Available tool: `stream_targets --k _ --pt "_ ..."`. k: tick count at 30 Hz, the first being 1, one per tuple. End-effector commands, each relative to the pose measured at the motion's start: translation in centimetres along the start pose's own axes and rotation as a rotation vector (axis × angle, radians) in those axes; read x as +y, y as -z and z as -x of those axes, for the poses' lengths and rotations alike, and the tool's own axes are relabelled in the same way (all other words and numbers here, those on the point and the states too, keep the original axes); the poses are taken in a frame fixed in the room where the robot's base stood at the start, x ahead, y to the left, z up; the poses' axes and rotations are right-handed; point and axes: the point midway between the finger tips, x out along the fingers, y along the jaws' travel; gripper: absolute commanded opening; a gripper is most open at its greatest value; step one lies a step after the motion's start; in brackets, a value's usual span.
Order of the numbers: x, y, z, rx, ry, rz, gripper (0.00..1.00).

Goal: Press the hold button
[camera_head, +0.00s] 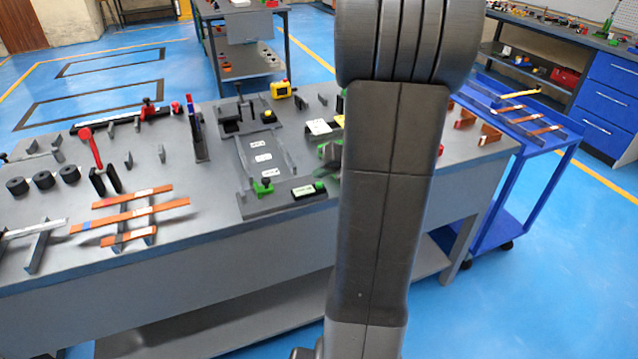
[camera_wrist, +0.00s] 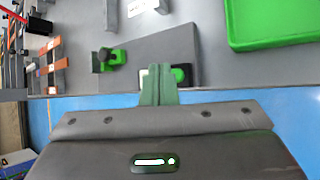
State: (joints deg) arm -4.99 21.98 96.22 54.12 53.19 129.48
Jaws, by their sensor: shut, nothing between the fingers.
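The likely hold button is a green round button (camera_wrist: 180,74) on a small black box with a pale label. It sits near the front edge of the grey bench. In the head view, the black box (camera_head: 303,191) lies at the front of the fixture plate, its green button (camera_head: 319,186) at the right end. My gripper (camera_wrist: 160,68) is shut and empty, its narrow green fingers together. In the wrist view the fingertips overlap the box just left of the button. I cannot tell whether they touch it. In the head view my arm hides most of my gripper.
A green clamp with a black knob (camera_wrist: 110,58) stands left of the button box. Copper bars (camera_head: 130,215) lie on racks at the bench's left. A blue cart (camera_head: 540,135) stands to the right.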

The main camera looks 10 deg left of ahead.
Motion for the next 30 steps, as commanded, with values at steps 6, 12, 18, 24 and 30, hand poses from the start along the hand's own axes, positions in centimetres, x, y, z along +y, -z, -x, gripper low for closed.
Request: stream_targets --k 6,12,18,24,30 --pt "0.00 0.00 0.00 0.000 0.000 0.000 0.00" --pt "0.00 0.00 0.00 0.000 0.000 0.000 0.00" --pt "0.00 0.00 0.00 0.000 0.000 0.000 0.00" --pt "-0.05 0.06 -0.07 0.000 0.000 0.000 0.00" --pt "-0.37 0.38 -0.51 0.001 0.000 -0.002 0.00"
